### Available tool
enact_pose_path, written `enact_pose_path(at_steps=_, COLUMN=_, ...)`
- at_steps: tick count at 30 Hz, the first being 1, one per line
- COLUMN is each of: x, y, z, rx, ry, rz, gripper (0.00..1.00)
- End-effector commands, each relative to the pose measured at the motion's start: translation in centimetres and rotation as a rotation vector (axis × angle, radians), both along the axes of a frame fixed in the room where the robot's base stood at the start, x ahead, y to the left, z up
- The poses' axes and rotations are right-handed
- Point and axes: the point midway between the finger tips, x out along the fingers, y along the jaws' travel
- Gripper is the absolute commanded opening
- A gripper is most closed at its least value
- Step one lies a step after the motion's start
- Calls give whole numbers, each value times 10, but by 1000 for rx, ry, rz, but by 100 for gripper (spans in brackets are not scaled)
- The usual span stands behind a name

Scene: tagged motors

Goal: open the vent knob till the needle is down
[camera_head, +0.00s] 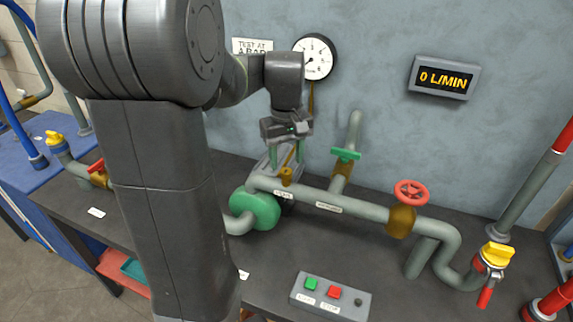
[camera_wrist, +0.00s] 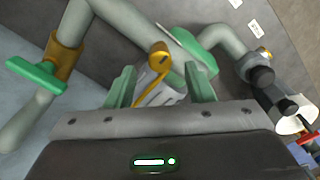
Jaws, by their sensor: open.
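The small brass vent knob (camera_head: 286,174) sits on top of the grey pipe, above a small label. In the wrist view the brass knob (camera_wrist: 160,56) shows just beyond my fingertips, roughly centred between them. My gripper (camera_head: 287,154) is open above the knob, with its two green fingers pointing down and nothing between the tips. In the wrist view my gripper (camera_wrist: 161,82) has a finger on each side of a thin brass tube that runs to the knob. The round white gauge (camera_head: 314,58) hangs on the wall behind; its needle is too small to read surely.
A green-handled valve (camera_head: 346,154) stands right of the knob, and a red handwheel (camera_head: 411,193) further right. A green pump (camera_head: 256,209) is below left. A button box (camera_head: 330,297) lies in front. The wall display (camera_head: 444,79) reads 0 L/MIN.

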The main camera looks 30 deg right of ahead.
Motion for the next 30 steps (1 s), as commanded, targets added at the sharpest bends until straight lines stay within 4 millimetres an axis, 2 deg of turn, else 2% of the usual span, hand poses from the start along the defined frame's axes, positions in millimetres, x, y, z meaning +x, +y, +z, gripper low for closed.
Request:
enact_pose_path(at_steps=3, x=0, y=0, z=-17, rx=2, ry=4, rz=0, gripper=49)
enact_pose_path(at_steps=7, x=0, y=0, z=-28, rx=1, ry=1, rz=0, gripper=49)
enact_pose_path(at_steps=17, x=0, y=0, z=-32, rx=0, ry=0, rz=0, gripper=49)
enact_pose_path(at_steps=20, x=0, y=0, z=-32, rx=0, ry=0, rz=0, gripper=33)
enact_pose_path(at_steps=24, x=0, y=0, z=-32, rx=0, ry=0, rz=0, gripper=5)
enact_pose_path(at_steps=30, x=0, y=0, z=-32, rx=0, ry=0, rz=7, gripper=4)
